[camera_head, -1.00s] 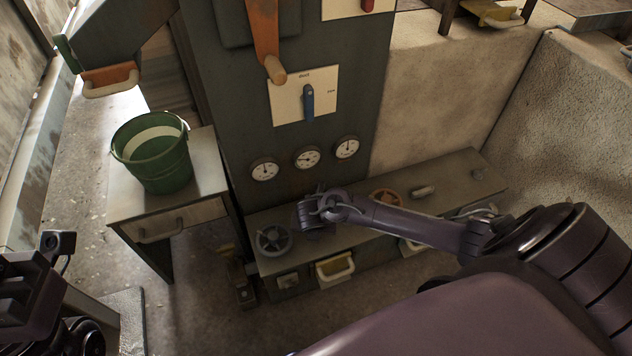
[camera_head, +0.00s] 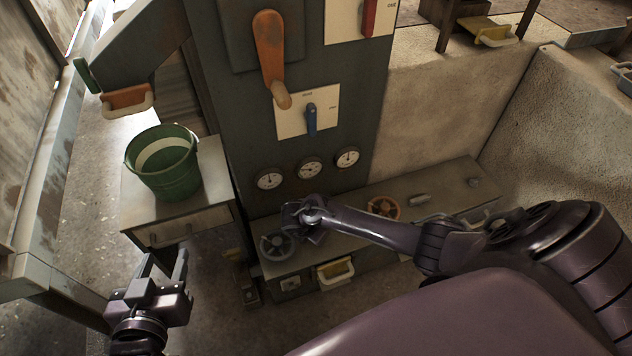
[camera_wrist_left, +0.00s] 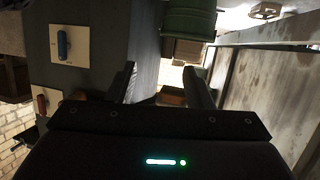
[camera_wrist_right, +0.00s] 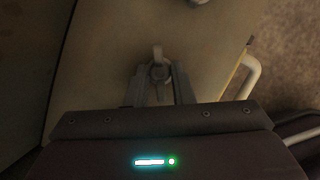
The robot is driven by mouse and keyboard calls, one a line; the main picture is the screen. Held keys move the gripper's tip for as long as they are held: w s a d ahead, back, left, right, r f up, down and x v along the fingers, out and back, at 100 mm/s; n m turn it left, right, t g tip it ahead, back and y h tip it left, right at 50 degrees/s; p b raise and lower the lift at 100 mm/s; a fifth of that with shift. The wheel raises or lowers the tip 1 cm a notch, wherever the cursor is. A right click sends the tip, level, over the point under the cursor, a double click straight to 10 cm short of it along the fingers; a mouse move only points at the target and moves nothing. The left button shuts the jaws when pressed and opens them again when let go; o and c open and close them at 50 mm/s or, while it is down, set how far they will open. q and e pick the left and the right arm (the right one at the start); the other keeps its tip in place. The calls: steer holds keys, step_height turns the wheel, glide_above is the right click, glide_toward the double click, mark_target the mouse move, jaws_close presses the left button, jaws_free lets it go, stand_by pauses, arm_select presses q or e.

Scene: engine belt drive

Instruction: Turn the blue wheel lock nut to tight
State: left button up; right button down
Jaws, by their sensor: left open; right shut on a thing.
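A grey-blue spoked wheel (camera_head: 277,245) lies on the low bench at the foot of the dark panel. My right gripper (camera_head: 308,222) is down at the bench just right of this wheel. In the right wrist view its fingers are shut on a small grey winged piece (camera_wrist_right: 158,74), which looks like the lock nut. The fingers partly hide it, and its tight mark cannot be seen. My left gripper (camera_head: 167,264) is open and empty, raised over the floor in front of the side table. Its spread fingers also show in the left wrist view (camera_wrist_left: 160,88).
An orange wheel (camera_head: 384,208) is farther right on the bench (camera_head: 450,192). A green bucket (camera_head: 163,165) stands on the side table (camera_head: 205,200). The panel bears gauges, a blue switch (camera_head: 311,120) and an orange lever (camera_head: 270,55). A yellow drawer (camera_head: 335,271) is below the bench.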

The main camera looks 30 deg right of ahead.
steer(key=shift+w+r+m+g+p, duration=0.1)
steer(key=shift+m+g+p, duration=0.35)
steer(key=shift+m, duration=0.65)
steer(key=m+g, duration=0.1)
steer(key=m, duration=0.1)
steer(key=shift+w+m+p, duration=0.1)
steer(key=shift+m+p, duration=0.2)
steer(key=shift+p, duration=0.05)
arm_select(q)
steer(key=s+a+f+g+y, duration=0.2)
steer(key=s+f+g+y, duration=0.1)
steer(key=s+f+g, duration=0.4)
steer(key=s+f, duration=0.3)
steer(key=f, duration=0.2)
steer(key=shift+a+g, duration=0.3)
arm_select(e)
steer(key=shift+m, duration=0.5)
steer(key=shift+g, duration=0.25)
steer(key=c, duration=1.3)
jaws_free()
steer(key=shift+o, duration=0.2)
